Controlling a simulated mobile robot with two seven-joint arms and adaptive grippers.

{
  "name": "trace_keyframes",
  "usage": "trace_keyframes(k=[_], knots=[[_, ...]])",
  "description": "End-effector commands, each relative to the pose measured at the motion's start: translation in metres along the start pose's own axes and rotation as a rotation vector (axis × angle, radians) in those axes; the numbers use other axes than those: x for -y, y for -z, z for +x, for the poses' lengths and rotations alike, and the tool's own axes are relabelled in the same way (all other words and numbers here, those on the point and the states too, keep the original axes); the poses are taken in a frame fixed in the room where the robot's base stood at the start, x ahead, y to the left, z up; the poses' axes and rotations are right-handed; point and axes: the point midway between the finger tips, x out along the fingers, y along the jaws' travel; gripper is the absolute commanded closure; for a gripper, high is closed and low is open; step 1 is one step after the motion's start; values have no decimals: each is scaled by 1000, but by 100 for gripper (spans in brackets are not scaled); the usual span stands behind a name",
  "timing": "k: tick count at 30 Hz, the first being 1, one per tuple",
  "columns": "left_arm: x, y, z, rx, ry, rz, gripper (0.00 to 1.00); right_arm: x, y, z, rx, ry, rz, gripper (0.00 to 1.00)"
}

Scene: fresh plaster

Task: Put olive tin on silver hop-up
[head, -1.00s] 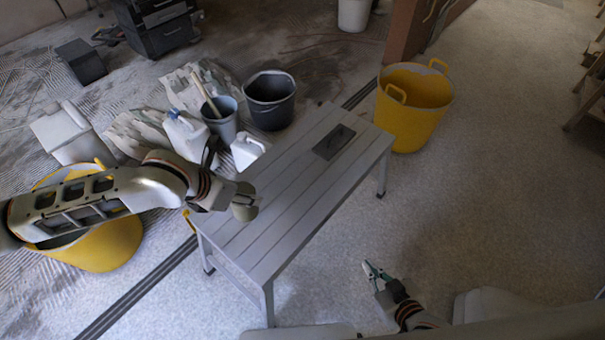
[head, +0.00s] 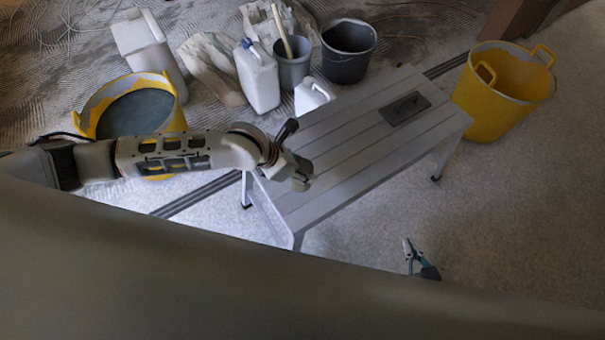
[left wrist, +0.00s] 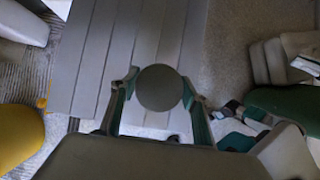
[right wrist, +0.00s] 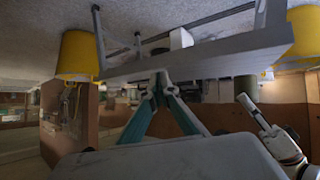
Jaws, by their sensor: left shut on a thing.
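The silver hop-up (head: 350,150) is a long grey slatted bench on the floor, with a dark handle slot. My left gripper (head: 300,175) is shut on the olive tin (head: 303,184) over the bench's near left end. In the left wrist view the tin (left wrist: 160,88) is a dark round disc between the two fingers, with slats behind it.
A yellow tub (head: 500,95) stands beyond the bench's right end, another (head: 130,110) at the left. A black bucket (head: 348,55), a grey bucket (head: 291,68) and white canisters (head: 257,78) stand behind the bench. The bench top is otherwise clear. My own body hides the foreground.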

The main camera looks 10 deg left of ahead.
Motion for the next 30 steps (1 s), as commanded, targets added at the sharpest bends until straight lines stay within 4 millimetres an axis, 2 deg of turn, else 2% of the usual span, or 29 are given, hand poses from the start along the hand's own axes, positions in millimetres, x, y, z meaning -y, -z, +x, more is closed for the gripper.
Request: trace_keyframes(k=[5, 12, 19, 20, 21, 22, 30], knots=[[0, 4, 8, 1, 0, -1, 84, -1, 1, 2, -4, -1, -2, 100], [1, 24, 37, -1, 2, -3, 84, 2, -9, 4, 7, 1, -7, 100], [-1, 24, 39, 1, -2, 1, 84, 2, -9, 3, 8, 1, -10, 100], [-1, 25, 39, -1, -2, 1, 52, 2, -9, 3, 8, 1, -10, 100], [-1, 25, 39, -1, -1, 1, 41, 2, -9, 3, 8, 1, -9, 100], [-1, 25, 39, -1, -1, 1, 37, 2, -9, 3, 9, 1, -9, 100], [0, 25, 39, 0, -1, 0, 37, 3, -10, 3, 9, 2, -8, 100]])
